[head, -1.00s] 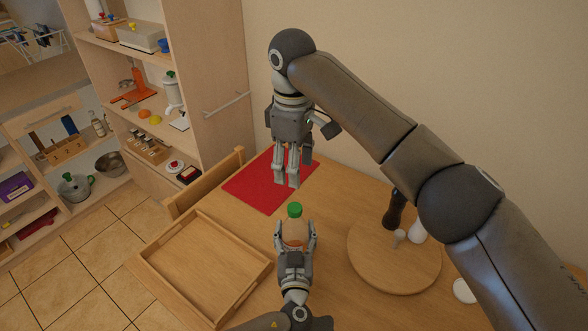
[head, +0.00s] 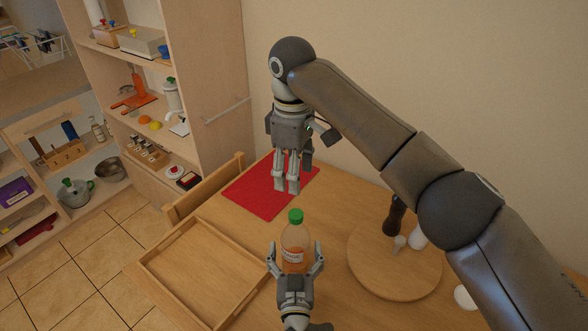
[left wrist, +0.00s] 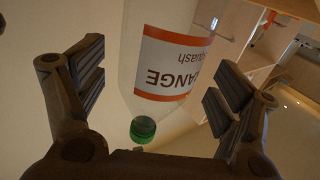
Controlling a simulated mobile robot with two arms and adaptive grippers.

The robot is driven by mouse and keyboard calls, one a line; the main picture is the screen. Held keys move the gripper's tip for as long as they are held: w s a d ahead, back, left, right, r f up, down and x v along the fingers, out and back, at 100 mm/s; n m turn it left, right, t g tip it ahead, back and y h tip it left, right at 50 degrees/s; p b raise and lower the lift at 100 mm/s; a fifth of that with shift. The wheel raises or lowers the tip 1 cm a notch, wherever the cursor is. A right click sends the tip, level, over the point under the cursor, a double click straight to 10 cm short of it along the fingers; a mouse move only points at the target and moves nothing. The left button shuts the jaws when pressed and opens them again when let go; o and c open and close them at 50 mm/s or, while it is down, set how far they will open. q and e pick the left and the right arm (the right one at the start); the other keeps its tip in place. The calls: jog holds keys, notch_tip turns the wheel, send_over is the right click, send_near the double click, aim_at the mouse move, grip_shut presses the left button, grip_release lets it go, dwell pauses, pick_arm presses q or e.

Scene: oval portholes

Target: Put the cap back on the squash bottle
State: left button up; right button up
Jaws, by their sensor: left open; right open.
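The squash bottle (head: 295,243) stands upright on the table, clear with orange liquid low inside. Its green cap (head: 295,215) sits on the top of its neck. The bottle's label also shows in the left wrist view (left wrist: 172,68), with the green cap (left wrist: 143,129) below it in that picture. My left gripper (head: 296,262) is open, its fingers apart on either side of the bottle with gaps. My right gripper (head: 286,188) is open and empty above the red mat, behind the bottle. Whether the cap is screwed tight cannot be told.
An empty wooden tray (head: 168,262) lies at the left of the table. A round wooden board (head: 372,270) at the right holds a dark mill (head: 394,215) and small white items. A red mat (head: 243,192) lies behind; a chair (head: 205,188) stands at the table's edge.

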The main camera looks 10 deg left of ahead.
pick_arm(q)
jog(key=v, duration=0.8)
jog(key=shift+s, duration=0.1)
